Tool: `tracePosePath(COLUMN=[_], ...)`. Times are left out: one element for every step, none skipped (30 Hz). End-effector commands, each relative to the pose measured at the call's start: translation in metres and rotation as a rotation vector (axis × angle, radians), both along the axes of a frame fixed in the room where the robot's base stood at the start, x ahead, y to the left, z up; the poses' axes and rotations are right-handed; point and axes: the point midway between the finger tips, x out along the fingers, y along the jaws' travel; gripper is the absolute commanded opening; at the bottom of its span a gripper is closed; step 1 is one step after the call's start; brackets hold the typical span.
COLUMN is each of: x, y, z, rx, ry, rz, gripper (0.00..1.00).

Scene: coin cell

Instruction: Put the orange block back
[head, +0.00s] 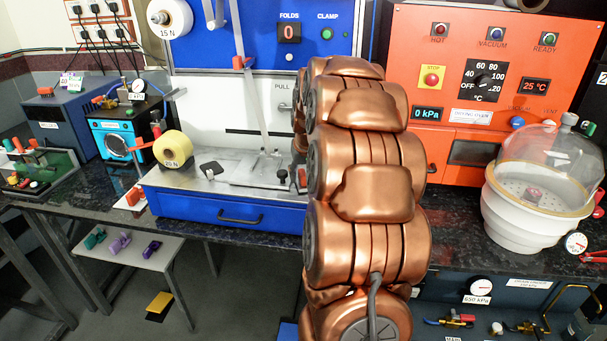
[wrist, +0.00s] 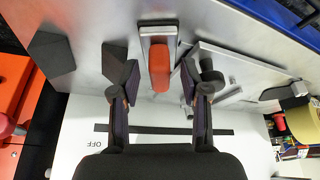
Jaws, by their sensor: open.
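In the wrist view an orange-red block (wrist: 160,68) stands in a narrow metal holder (wrist: 157,30) on a pale metal surface. My gripper (wrist: 157,82) is open, with one dark finger on each side of the block and a visible gap to both. In the head view my copper arm hides the gripper. A small red patch (head: 302,177) shows beside the arm there; I cannot tell whether it is the same block.
The blue press (head: 215,208) with its metal deck lies left of my arm. A yellow roll (head: 173,149) stands at its left. The orange oven (head: 487,70) and a glass-domed vessel (head: 535,205) are right.

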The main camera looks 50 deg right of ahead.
Motion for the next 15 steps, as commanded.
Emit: tracePosePath(x=[-0.001, -0.002, -0.003, -0.005, -0.007, -0.010, -0.012, -0.013, -0.016, -0.019, -0.020, -0.022, -0.024, -0.026, -0.028], y=[0.001, 0.001, 0.002, 0.003, 0.004, 0.006, 0.008, 0.009, 0.010, 0.012, 0.013, 0.014, 0.015, 0.016, 0.018], z=[0.005, 0.009, 0.014, 0.019, 0.023, 0.030, 0.035, 0.041, 0.049, 0.055, 0.061, 0.068, 0.073, 0.078, 0.083], rx=[-0.002, -0.004, -0.005, -0.005, -0.005, -0.002, -0.003, -0.004, -0.005, -0.004, -0.005, -0.006, -0.007, -0.005, -0.004], ry=[-0.003, -0.005, -0.005, -0.006, -0.005, -0.003, -0.004, -0.004, -0.005, -0.004, -0.005, -0.007, -0.007, -0.006, -0.004], rz=[0.000, 0.000, 0.000, 0.000, 0.000, 0.000, 0.000, 0.001, 0.001, 0.001, 0.001, 0.001, 0.000, 0.001, 0.001], gripper=[0.45, 0.45, 0.45, 0.45, 0.45, 0.45, 0.45, 0.45, 0.45, 0.45, 0.45, 0.45, 0.45, 0.45, 0.45])
